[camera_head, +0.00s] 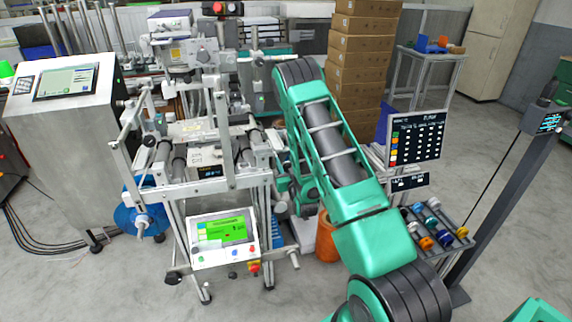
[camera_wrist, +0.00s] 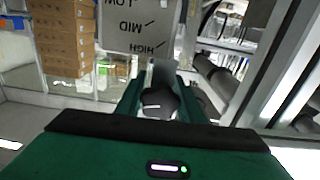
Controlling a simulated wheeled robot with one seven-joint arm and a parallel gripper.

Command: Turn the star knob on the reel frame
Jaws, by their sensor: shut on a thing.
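The star knob (camera_wrist: 160,104) shows in the wrist view as a dark rounded shape between two green fingers. My gripper (camera_wrist: 160,97) is shut on it. The finger edges hide much of the knob's outline, so its angle cannot be told. A pale plate (camera_wrist: 137,25) with the words LOW, MID and HIGH, seen upside down, is just beyond the knob. The reel frame (camera_head: 222,140) is the metal machine with rollers left of my green arm in the head view. My arm hides the knob there, and the fingertips cannot be made out.
A screen panel (camera_head: 224,232) stands low at the frame's front. A blue reel (camera_head: 142,218) is at its left. Stacked cartons (camera_head: 360,60) stand behind my arm. A rack of coloured rolls (camera_head: 432,224) and a dark post (camera_head: 505,190) are at right. Grey floor is open beyond.

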